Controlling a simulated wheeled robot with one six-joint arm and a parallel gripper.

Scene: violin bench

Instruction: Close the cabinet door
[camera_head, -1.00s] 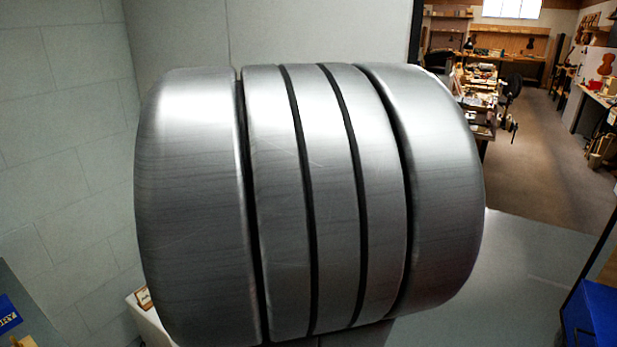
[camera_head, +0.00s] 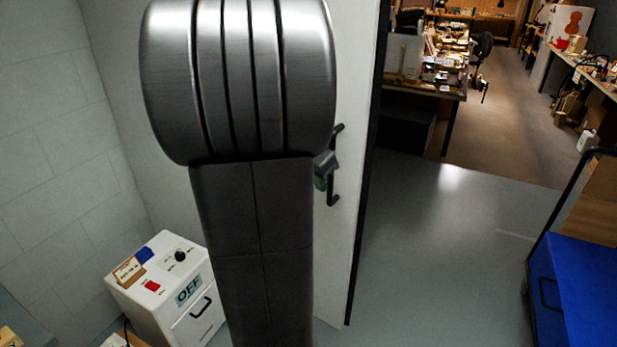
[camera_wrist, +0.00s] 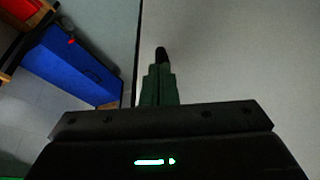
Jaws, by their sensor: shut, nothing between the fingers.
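A tall pale door (camera_head: 352,225) with a dark free edge stands behind my arm in the head view; I take it as the cabinet door. A black bar handle (camera_head: 336,195) is on its face near that edge. The door's pale face (camera_wrist: 230,60) fills the right of the wrist view. My gripper (camera_head: 321,184) is shut and empty, beside the handle and mostly hidden by my arm. Its green fingers (camera_wrist: 159,80) show in the wrist view, with a dark tip in front of the door's face. Whether it touches the door or handle I cannot tell.
A white box (camera_head: 165,285) with an OFF label stands at the lower left. A blue cabinet (camera_head: 580,280) with a black handle stands at the right, also in the wrist view (camera_wrist: 75,68). Grey floor (camera_head: 440,260) is clear between door and blue cabinet. Workbenches stand farther back.

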